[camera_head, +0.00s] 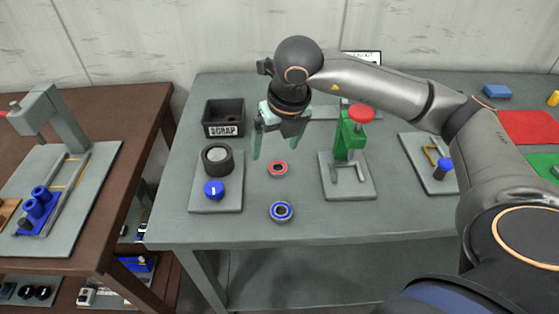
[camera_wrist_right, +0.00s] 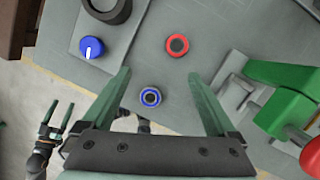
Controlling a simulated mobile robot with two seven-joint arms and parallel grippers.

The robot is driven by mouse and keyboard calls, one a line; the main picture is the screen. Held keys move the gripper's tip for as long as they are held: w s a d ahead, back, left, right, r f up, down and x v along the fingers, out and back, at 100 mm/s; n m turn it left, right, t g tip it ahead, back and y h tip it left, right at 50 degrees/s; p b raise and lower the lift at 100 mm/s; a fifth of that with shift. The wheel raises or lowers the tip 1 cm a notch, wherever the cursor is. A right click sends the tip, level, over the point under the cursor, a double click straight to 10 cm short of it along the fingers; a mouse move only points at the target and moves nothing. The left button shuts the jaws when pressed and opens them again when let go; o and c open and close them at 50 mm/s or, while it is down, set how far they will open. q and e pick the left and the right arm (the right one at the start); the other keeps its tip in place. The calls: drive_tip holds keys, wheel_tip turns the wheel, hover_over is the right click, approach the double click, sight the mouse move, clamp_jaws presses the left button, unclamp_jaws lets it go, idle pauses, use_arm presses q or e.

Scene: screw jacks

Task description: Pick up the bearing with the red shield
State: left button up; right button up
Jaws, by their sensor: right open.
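The bearing with the red shield (camera_head: 278,169) lies flat on the grey table, and it also shows in the right wrist view (camera_wrist_right: 177,45). A bearing with a blue shield (camera_head: 281,211) lies nearer the table's front edge; in the wrist view (camera_wrist_right: 150,97) it shows between the fingers. My right gripper (camera_head: 279,146) is open and empty, above the table and apart from both bearings. In the wrist view the red bearing is beyond its fingertips (camera_wrist_right: 160,75). My left gripper (camera_wrist_right: 59,112) shows small at the wrist view's lower left, its fingers apart.
A black SCRAP bin (camera_head: 224,131) stands at the back left. A plate with a black ring and blue knob (camera_head: 214,189) is left of the bearings. A green press with a red knob (camera_head: 351,139) stands close on the right. The table around the bearings is clear.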

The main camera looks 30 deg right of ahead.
drive_tip(key=d, duration=0.2)
drive_tip(key=h, duration=0.1)
approach(277, 170)
drive_tip(key=shift+w+a+f+p, duration=0.15)
drive_tip(key=shift+a+f+p, duration=0.15)
drive_tip(key=shift+f, duration=0.2)
drive_tip(key=shift+d+p+x, duration=0.2)
drive_tip(key=shift+p+x, duration=0.1)
drive_tip(key=shift+x, duration=1.05)
drive_tip(key=shift+d+p+x, duration=0.15)
drive_tip(key=shift+p+x, duration=0.1)
drive_tip(key=shift+x, duration=1.1)
drive_tip(key=shift+c, duration=0.4)
clamp_jaws()
drive_tip(key=shift+r, duration=0.1)
